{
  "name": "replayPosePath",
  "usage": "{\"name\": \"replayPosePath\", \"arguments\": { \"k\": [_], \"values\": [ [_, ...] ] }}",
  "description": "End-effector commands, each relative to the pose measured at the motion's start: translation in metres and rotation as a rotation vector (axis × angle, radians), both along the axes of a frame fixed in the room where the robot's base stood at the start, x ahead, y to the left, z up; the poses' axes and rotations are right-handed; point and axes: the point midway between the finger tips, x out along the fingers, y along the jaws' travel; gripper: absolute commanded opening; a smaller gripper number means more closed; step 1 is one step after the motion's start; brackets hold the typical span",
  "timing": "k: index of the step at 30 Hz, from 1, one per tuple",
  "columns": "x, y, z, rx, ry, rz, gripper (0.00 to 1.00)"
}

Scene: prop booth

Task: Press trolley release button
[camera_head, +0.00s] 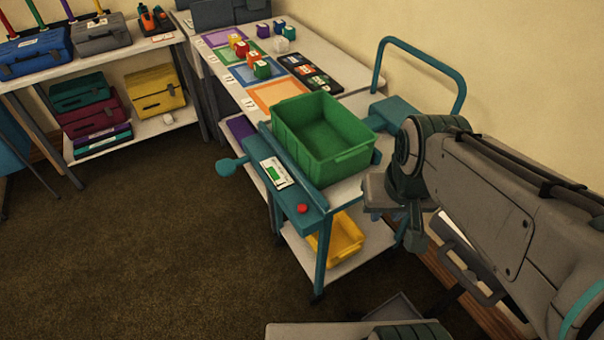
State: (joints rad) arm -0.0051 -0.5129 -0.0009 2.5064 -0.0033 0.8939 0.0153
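The teal trolley (318,271) stands in the middle right, against the end of the long table. Its release button, a small red knob (303,208), sits on the teal panel at the trolley's near left side. A white label with a green patch (274,172) is on the same panel. A green bin (318,135) stands on the trolley top. My arm comes in from the right. My gripper (375,212) hangs at the arm's end, to the right of the red button and apart from it in the picture. Its fingers are small and partly hidden, so their opening is unclear.
A yellow bin (341,240) is on the trolley's lower shelf. A teal handle (424,62) rises at its far side. The long table (225,75) holds coloured mats and small blocks. A shelf table (40,77) with toolboxes stands at the left. The brown carpet (150,240) is clear.

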Motion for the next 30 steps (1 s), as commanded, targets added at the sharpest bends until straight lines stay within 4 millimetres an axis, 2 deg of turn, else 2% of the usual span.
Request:
{"name": "replayPosePath", "arguments": {
  "k": [1, 2, 30],
  "values": [
    [0.0000, 0.0000, 0.0000, 0.000, 0.000, 0.000, 0.09],
    [0.0000, 0.0000, 0.0000, 0.000, 0.000, 0.000, 0.00],
    [0.0000, 0.0000, 0.0000, 0.000, 0.000, 0.000, 0.00]
  ]
}}
